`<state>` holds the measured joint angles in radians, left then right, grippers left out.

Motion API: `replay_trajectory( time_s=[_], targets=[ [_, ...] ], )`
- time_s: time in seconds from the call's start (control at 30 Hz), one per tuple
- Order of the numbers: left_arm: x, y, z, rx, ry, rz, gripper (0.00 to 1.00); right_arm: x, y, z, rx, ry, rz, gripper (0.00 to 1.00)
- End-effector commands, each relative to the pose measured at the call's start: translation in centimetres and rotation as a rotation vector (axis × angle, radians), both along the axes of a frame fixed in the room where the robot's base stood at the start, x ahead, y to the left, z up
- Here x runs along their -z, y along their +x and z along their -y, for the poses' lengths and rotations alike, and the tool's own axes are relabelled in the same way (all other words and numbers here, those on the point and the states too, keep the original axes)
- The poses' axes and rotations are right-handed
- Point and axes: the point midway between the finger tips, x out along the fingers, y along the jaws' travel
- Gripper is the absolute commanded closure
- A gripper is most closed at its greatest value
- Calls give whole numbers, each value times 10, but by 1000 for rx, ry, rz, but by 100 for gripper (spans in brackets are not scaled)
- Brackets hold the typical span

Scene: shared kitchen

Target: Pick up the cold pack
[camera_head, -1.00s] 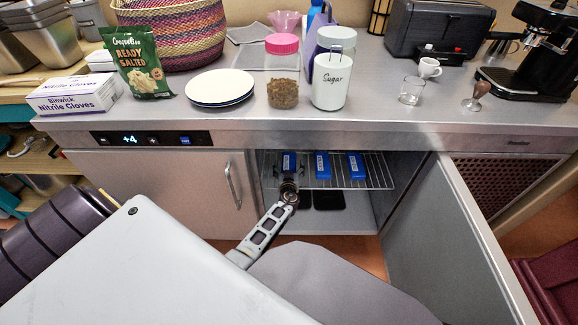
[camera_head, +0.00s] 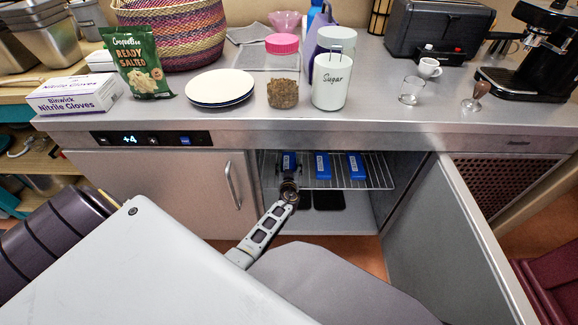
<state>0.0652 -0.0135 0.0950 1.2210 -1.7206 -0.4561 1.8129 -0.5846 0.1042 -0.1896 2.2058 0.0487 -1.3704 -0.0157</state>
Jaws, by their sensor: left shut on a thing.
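Blue cold packs lie on a wire shelf (camera_head: 309,181) inside the open fridge compartment under the counter. The left cold pack (camera_head: 289,160) is at my left gripper (camera_head: 289,172), which reaches in from below and is shut on it. The gripper's fingers are small and partly hidden here. The middle cold pack (camera_head: 322,165) and the right cold pack (camera_head: 356,165) lie apart from the gripper, to its right. My right gripper is not in view.
The right fridge door (camera_head: 447,240) stands open; the left door (camera_head: 170,190) is shut. Dark flat items (camera_head: 328,200) lie below the shelf. The counter above holds plates (camera_head: 219,88), a sugar jar (camera_head: 330,82) and a glass (camera_head: 411,91).

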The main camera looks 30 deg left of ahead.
Motion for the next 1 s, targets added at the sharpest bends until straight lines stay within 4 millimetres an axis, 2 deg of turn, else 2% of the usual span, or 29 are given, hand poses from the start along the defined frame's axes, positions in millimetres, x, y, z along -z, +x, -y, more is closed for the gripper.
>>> replay_trajectory(
  time_s=[0.47, 0.67, 1.0],
  targets=[
    [-7, 0, 0, 0, -1, 2, 71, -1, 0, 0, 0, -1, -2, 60],
    [-24, 0, 0, 0, -1, 3, 71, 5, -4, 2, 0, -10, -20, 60],
    [-71, 1, 0, -1, -1, 4, 72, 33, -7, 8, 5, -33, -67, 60]
  ],
)
